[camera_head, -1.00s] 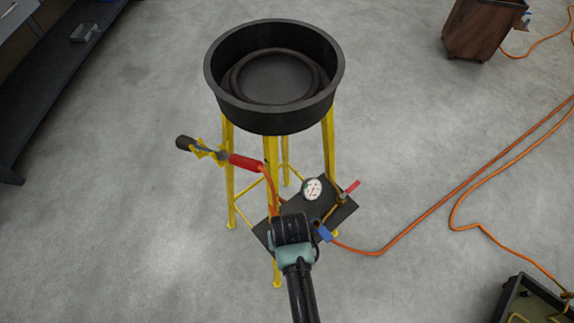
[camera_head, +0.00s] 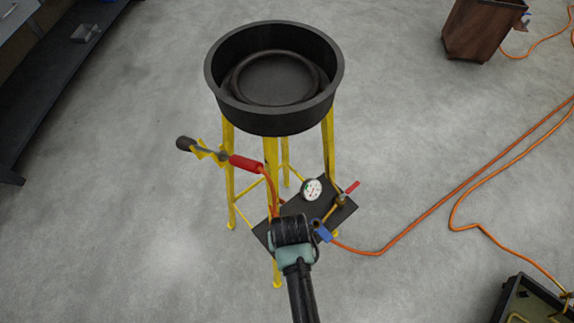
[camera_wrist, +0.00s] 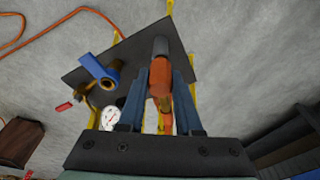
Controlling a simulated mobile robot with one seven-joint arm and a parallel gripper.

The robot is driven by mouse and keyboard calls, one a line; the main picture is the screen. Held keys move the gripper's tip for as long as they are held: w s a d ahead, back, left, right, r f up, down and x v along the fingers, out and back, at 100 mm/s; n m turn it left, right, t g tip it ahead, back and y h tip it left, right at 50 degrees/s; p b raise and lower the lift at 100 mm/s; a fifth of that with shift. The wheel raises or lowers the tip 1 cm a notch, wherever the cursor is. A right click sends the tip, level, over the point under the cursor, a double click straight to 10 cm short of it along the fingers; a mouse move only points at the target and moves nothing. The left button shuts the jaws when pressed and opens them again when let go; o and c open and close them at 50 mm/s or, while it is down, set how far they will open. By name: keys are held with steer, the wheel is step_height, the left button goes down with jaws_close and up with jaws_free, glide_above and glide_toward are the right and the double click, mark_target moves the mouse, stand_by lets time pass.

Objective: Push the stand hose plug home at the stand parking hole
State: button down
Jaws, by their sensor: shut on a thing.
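My gripper (camera_wrist: 160,84) is shut on the orange stand hose plug (camera_wrist: 160,88), with a finger on each side. The plug's grey metal tip (camera_wrist: 161,46) points away from my palm, over the black plate (camera_wrist: 118,62) of the stand. The same plate shows in the head view (camera_head: 338,214), low on the yellow-legged stand (camera_head: 229,170). The parking hole cannot be made out, so I cannot tell whether the tip is in it. In the head view my wrist covers the plug and fingers.
Beside the plug are a blue-handled valve (camera_wrist: 97,70) and a white gauge (camera_wrist: 110,118). A red-handled valve (camera_head: 347,191) is on the plate's right. The black pan (camera_head: 276,115) tops the stand. A red-gripped wand (camera_head: 245,163) juts left. An orange hose (camera_head: 420,215) runs right across open floor.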

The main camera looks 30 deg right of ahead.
steer(key=shift+f+b, duration=0.45)
steer(key=shift+f, duration=0.25)
steer(key=c, duration=0.5)
jaws_free()
steer(key=r, duration=0.4)
steer(key=s+r+p, duration=0.1)
steer(key=r, duration=0.3)
steer(key=s+r, duration=0.1)
steer(key=r, duration=0.4)
steer(key=shift+a, duration=0.35)
